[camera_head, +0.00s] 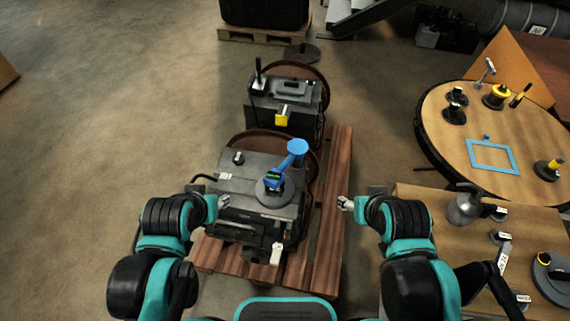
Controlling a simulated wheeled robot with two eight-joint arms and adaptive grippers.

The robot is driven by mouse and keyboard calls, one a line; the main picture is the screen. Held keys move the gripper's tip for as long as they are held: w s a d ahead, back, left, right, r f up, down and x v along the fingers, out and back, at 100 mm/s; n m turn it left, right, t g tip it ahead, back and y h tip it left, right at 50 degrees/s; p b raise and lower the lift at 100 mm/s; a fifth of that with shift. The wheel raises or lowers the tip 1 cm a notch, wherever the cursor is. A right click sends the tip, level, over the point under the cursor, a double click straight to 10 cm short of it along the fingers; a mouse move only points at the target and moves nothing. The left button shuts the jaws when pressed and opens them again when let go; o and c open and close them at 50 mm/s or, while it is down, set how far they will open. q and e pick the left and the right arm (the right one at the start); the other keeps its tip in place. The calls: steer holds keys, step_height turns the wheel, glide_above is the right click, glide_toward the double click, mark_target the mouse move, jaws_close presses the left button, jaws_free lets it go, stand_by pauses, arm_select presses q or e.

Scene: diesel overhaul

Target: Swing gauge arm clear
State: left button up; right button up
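The blue gauge arm (284,164) stands on a round grey base (268,193) on top of the near diesel engine (240,172). Its round blue head (297,146) points up and to the right in the picture. My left gripper (225,201) is at the engine's left side, left of the gauge base and apart from the arm. My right gripper (344,203) is to the right of the engine, over the pallet's right edge, apart from the gauge arm. Both grippers show too small to tell whether their fingers are open or shut. I see nothing held in either.
The near engine sits on a reddish wooden pallet (327,240). A second engine (288,100) stands behind it. A round table (460,160) with tools and a blue square frame (492,155) is at right. A bench (440,205) with a grey canister (463,208) is nearer. Left floor is clear.

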arm_select(q)
steer(key=w+d+m+g+b, duration=0.2)
steer(key=w+d+b, duration=0.2)
steer(key=w, duration=0.7)
steer(key=m+g, duration=0.5)
glide_above(286, 161)
step_height(286, 161, down, 19)
steer(key=shift+a, duration=0.15)
steer(key=shift+d+f+b, duration=0.2)
steer(key=shift+f+b, duration=0.15)
steer(key=shift+f, duration=0.3)
step_height(286, 161, down, 8)
steer(key=b, duration=0.3)
steer(key=shift+r, duration=0.25)
